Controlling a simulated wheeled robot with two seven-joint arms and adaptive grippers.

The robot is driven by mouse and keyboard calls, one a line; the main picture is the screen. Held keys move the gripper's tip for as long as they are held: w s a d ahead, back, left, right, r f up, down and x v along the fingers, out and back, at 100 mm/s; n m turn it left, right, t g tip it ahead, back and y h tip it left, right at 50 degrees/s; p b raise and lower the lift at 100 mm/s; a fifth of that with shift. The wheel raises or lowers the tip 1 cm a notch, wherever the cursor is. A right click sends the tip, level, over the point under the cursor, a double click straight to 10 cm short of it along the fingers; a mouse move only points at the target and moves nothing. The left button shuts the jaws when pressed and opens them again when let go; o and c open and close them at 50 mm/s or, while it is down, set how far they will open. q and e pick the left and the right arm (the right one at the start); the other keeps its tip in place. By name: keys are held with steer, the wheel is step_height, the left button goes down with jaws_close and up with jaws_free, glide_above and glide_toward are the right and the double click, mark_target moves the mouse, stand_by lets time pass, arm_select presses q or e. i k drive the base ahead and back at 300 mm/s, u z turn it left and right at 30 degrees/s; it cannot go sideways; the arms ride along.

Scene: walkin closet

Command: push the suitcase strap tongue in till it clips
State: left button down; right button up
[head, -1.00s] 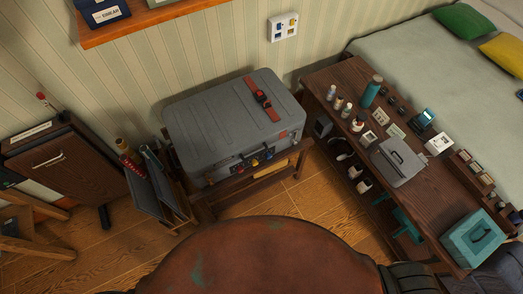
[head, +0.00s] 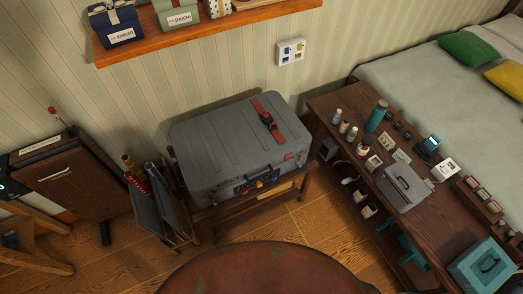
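A grey suitcase (head: 215,148) lies flat on a wooden luggage stand (head: 255,203) against the striped wall. A red strap (head: 291,134) runs across the right part of its lid, with a dark buckle (head: 267,121) on it. At this size I cannot tell the tongue from the buckle or whether they are clipped. Small coloured parts and a handle show on the suitcase's front side. Neither of my grippers is in view.
A long wooden bench (head: 340,101) with bottles, a grey case (head: 402,187) and a teal box (head: 484,268) stands at right, beside a bed. A rack (head: 163,218) stands left of the suitcase. A round brown top (head: 265,272) fills the bottom middle. A shelf (head: 225,25) hangs above.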

mark_target(273, 130)
steer(key=k, duration=0.5)
steer(key=u, duration=0.65)
steer(key=i, duration=1.4)
steer(key=z, duration=0.55)
